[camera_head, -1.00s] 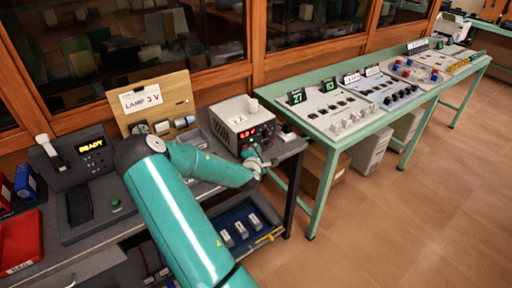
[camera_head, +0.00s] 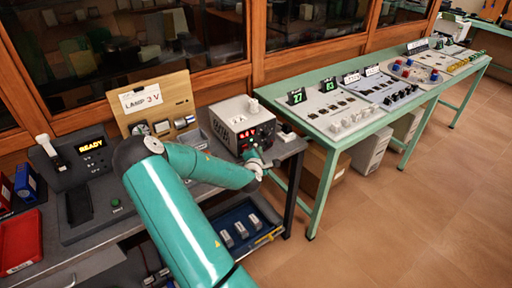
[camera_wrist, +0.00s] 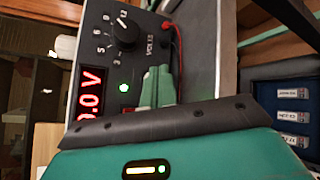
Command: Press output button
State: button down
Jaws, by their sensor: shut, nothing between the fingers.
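The power supply (camera_head: 228,117) is a pale box with a dark front panel, on the grey bench in the head view. In the wrist view its panel appears turned on its side. It shows a red display (camera_wrist: 88,95) reading 0.0 V, a black VOLTS knob (camera_wrist: 125,30) and a small round green-lit button or lamp (camera_wrist: 123,87). I cannot read a label on that green spot. My gripper (camera_wrist: 158,80) is shut and empty. Its fingertips are close to the panel, beside the green spot; contact cannot be told. In the head view my gripper (camera_head: 252,155) is at the panel, partly hidden by my arm.
A red lead (camera_wrist: 178,45) is plugged in near the knob. The wooden LAMP 3 V board (camera_head: 152,105) stands left of the supply. A blue tray (camera_head: 240,222) with small blocks is below. A green table (camera_head: 325,135) with instruments stands to the right.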

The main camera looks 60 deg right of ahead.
jog(key=shift+s+a, duration=0.45)
jog(key=shift+s, duration=0.45)
jog(key=shift+s+a, duration=0.5)
jog(key=shift+s, duration=0.35)
jog(key=shift+s+a, duration=0.45)
jog(key=shift+s, duration=0.45)
